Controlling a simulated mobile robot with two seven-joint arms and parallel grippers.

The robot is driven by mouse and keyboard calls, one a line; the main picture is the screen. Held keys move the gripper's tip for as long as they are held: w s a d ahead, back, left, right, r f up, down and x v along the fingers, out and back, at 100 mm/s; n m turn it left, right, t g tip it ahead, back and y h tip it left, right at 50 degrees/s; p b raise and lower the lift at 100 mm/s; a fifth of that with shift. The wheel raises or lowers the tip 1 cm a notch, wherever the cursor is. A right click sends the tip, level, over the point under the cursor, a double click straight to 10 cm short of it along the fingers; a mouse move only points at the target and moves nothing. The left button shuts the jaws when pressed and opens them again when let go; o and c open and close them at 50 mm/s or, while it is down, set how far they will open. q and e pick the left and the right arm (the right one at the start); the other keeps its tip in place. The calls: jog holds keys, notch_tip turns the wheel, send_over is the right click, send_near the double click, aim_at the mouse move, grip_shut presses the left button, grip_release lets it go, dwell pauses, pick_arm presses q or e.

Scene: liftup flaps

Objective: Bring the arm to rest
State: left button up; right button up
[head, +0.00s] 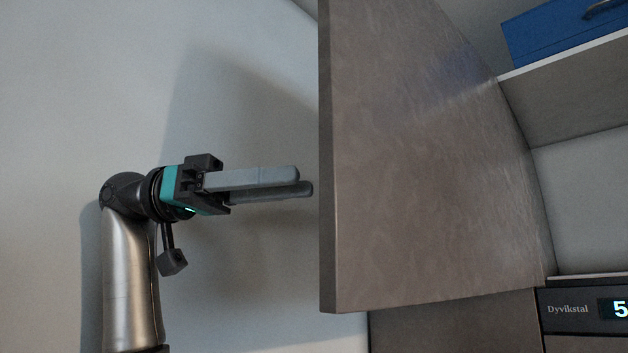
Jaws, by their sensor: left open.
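My left arm rises at the lower left of the head view, with its left gripper (305,182) pointing right. Its two long grey fingers lie almost one behind the other from this angle. The gripper is open and holds nothing. Its fingertips are just left of the edge of a large brown-grey flap (420,160), with a small gap showing in the picture. How far apart they are in depth I cannot tell. The flap stands swung out from the cabinet. My right gripper does not show.
An appliance panel (585,309) marked Dyvikstal is at the lower right. A plain pale wall (80,80) fills the left, with free room above the arm.

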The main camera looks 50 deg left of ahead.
pick_arm(q)
jog(key=shift+v, duration=1.3)
